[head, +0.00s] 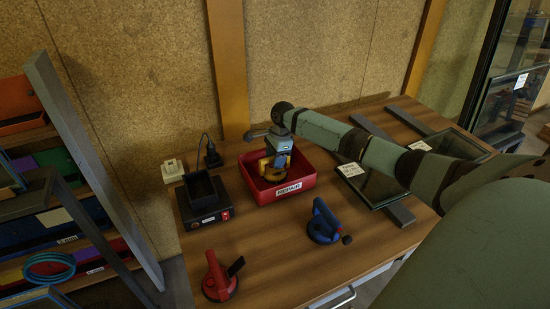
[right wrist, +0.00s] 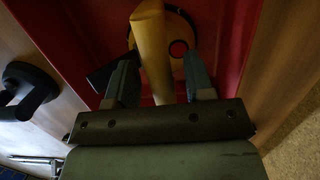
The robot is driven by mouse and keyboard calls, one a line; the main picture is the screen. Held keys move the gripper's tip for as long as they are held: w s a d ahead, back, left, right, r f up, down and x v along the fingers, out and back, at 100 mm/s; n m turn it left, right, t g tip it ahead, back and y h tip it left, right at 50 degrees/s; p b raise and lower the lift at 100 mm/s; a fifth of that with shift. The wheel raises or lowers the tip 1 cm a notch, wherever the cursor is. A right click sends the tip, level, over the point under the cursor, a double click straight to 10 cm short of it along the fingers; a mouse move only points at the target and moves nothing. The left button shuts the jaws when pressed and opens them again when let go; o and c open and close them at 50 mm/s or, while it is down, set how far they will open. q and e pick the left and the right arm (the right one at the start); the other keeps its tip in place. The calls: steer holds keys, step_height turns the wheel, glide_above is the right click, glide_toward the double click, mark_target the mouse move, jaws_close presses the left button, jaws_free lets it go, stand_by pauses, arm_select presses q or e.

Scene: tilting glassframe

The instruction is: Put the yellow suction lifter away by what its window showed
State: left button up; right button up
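The yellow suction lifter (head: 267,168) is inside the red tray (head: 289,198) labelled REPAIR. My right gripper (head: 277,158) is low over the tray at the lifter. In the right wrist view, the lifter's yellow handle (right wrist: 151,40) lies between the fingers of my right gripper (right wrist: 160,62). A gap shows between the handle and the right-hand finger, so the gripper is open around the handle. The lifter's round yellow base with a dark, red-ringed centre lies beyond. Its window cannot be read. My left gripper is not in view.
A blue lifter (head: 323,224) and a red lifter (head: 220,277) stand on the wooden table (head: 275,256). A black device (head: 205,203) with an upright holder stands left of the tray. Glass panes on dark bars (head: 398,213) lie at the right. A shelf rack (head: 85,190) stands at the left.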

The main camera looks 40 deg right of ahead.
steer(key=shift+r, duration=0.1)
step_height(320, 180, up, 12)
steer(key=d, duration=0.2)
steer(key=shift+s+p, duration=0.3)
steer(key=shift+p, duration=0.1)
